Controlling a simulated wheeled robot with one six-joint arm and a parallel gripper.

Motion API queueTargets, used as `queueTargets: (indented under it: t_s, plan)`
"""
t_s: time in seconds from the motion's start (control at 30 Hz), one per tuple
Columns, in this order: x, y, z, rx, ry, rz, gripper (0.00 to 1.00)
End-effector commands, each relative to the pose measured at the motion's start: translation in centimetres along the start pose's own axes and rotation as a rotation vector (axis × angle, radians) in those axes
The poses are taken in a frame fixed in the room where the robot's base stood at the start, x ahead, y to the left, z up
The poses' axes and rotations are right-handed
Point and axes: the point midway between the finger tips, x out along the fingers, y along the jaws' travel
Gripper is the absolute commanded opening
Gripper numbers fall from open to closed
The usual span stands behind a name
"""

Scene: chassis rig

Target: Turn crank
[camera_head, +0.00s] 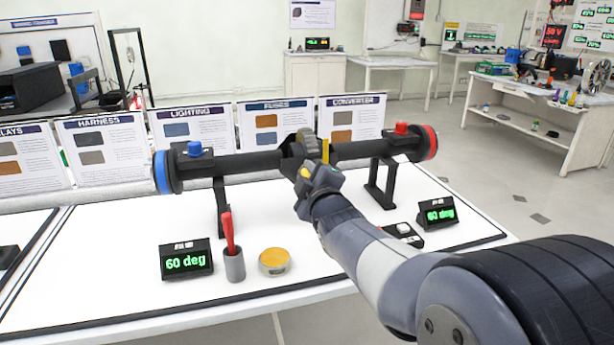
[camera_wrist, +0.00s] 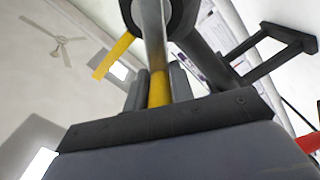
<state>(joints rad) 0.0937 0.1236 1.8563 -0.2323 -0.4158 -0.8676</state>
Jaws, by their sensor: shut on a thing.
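A dark horizontal shaft (camera_head: 250,163) with a blue ring at its left end and a red ring at its right end rests on black stands above the white table. My gripper (camera_head: 312,172) is at the middle of the shaft, in front of a dark hub (camera_head: 303,146). In the wrist view, my gripper (camera_wrist: 159,84) is shut on the crank handle, a grey rod with a yellow section (camera_wrist: 159,92) between the two fingers. A separate yellow bar (camera_wrist: 113,57) sticks out beside it; an upright yellow bar also shows by the hub (camera_head: 325,150). The gripper partly hides the handle in the head view.
A left display (camera_head: 186,261) reads "60 deg"; a right display (camera_head: 437,212) shows a similar green reading. A grey cup (camera_head: 234,266) with a red tool and a round amber-topped container (camera_head: 274,262) stand on the front of the table. Label boards (camera_head: 191,129) line the back.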

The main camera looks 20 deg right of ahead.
Motion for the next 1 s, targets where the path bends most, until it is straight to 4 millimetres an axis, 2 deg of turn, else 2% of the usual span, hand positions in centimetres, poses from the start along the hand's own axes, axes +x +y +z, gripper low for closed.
queueTargets:
  t_s: [0.07, 0.1, 0.3, 0.53, 0.67, 1.0]
  plan:
    - [0.1, 0.7, -0.2, -0.004, 0.006, 0.015, 0.00]
    - [0.1, 0.7, -0.2, -0.003, 0.006, 0.015, 0.26]
    - [0.0, 0.4, -0.1, -0.002, 0.004, 0.009, 0.41]
    - [0.0, 0.2, -0.1, 0.000, 0.003, 0.005, 0.41]
    - [-0.8, 0.3, -0.1, -0.001, 0.003, 0.006, 0.41]
    - [-6.3, 0.4, -0.1, -0.002, 0.003, 0.008, 0.41]
